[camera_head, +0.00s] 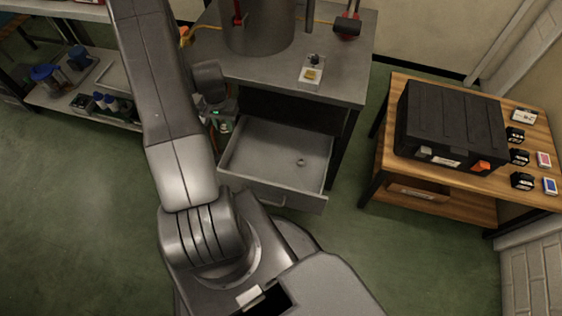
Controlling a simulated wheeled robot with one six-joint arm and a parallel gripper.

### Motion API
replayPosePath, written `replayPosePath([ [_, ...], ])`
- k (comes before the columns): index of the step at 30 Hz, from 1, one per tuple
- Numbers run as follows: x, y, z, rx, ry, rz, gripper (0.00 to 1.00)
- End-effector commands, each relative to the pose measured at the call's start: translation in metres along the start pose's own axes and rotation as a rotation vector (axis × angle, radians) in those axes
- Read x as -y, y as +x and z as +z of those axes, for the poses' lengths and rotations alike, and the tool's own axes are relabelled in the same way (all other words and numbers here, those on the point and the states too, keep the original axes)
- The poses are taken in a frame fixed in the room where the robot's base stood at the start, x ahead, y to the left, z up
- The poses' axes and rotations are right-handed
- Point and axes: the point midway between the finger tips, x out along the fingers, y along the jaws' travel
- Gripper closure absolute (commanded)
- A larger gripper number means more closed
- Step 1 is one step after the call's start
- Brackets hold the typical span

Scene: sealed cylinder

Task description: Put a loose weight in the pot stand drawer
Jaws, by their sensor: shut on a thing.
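The grey pot stand (350,88) stands at the top centre. Its drawer (235,150) is pulled out and open toward me. A small round metallic thing (300,161) lies on the drawer floor, right of the middle; it is too small to name surely. My gripper (224,126) is at the drawer's back left corner, partly behind my arm. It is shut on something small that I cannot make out. I cannot tell whether it is above the drawer or beside it. No loose weight can be clearly identified.
A large grey cylinder (258,35) and a small white plate with a yellow patch (311,75) stand on the pot stand. A wooden table (390,110) with a black case (450,120) and small boxes is at right. A low shelf (60,100) is at left. Green floor is clear between.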

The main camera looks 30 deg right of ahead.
Motion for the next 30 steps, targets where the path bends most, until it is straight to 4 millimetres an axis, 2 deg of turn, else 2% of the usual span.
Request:
replayPosePath([
  [1,-0.011,0.027,-0.001,0.001,0.039,0.001,0.96],
  [9,-0.056,0.088,-0.003,0.001,0.227,0.000,0.96],
  [13,-0.070,0.105,-0.002,0.000,0.285,0.000,0.96],
  [18,-0.078,0.116,-0.001,0.001,0.318,0.001,0.96],
  [25,-0.079,0.158,-0.001,0.002,0.323,0.001,0.96],
  [30,-0.078,0.174,-0.001,0.001,0.322,0.001,0.96],
])
